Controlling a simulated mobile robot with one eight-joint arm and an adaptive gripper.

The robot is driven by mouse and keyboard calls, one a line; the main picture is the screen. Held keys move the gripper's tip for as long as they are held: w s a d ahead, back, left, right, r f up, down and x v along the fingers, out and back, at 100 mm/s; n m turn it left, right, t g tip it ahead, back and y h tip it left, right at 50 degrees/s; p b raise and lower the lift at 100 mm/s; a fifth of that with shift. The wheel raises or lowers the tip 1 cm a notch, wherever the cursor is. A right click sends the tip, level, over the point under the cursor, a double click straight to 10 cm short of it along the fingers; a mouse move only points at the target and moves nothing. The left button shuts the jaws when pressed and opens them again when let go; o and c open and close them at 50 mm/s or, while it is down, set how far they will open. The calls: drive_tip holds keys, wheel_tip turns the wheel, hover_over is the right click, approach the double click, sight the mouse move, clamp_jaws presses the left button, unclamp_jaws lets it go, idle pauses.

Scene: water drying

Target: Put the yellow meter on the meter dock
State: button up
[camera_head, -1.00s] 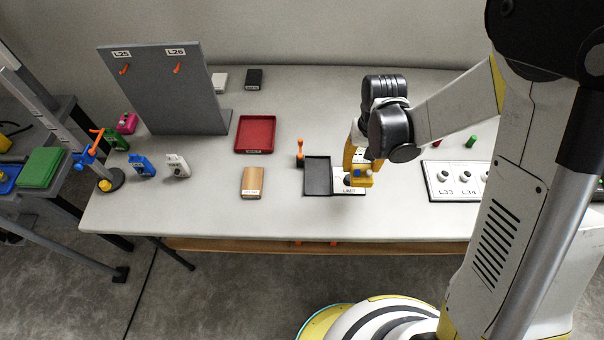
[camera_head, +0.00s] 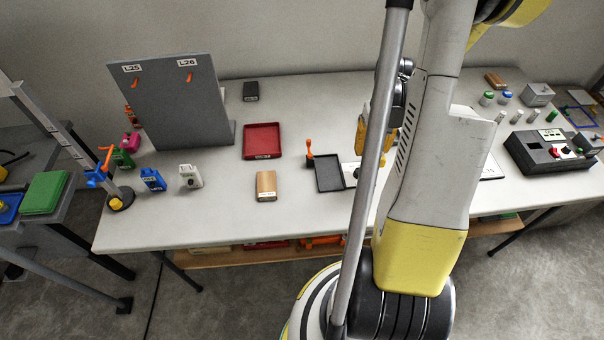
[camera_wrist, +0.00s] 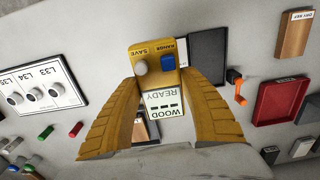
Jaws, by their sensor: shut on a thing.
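The yellow meter (camera_wrist: 150,50) shows in the wrist view with a grey knob, a blue button and a screen reading WOOD READY. My gripper (camera_wrist: 159,82) is shut on it, with one yellow finger on each side. A black tray (camera_wrist: 208,48) lies just beyond and right of the meter in the wrist view. In the head view, this black tray (camera_head: 329,176) has a white labelled plate (camera_head: 350,172) beside it; I take this to be the dock. My arm covers the meter and most of my gripper there. I cannot tell whether the meter touches anything beneath it.
An orange lever (camera_head: 309,149) stands at the tray's back left corner. A red tray (camera_head: 262,141) and a wood block (camera_head: 266,186) lie left of it. A white panel (camera_wrist: 42,92) with knobs lies on the other side. A black control box (camera_head: 550,152) stands far right.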

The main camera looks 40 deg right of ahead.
drive_tip(key=b, duration=0.4)
hover_over(329, 172)
wheel_tip(329, 172, down, 7)
drive_tip(key=shift+a+f, duration=0.1)
drive_tip(key=shift+f+b, duration=0.85)
drive_tip(key=shift+f, duration=1.05)
drive_tip(key=shift+f, duration=0.2)
drive_tip(key=o, duration=1.3)
drive_tip(key=shift+o, duration=0.2)
drive_tip(key=shift+r, duration=0.1)
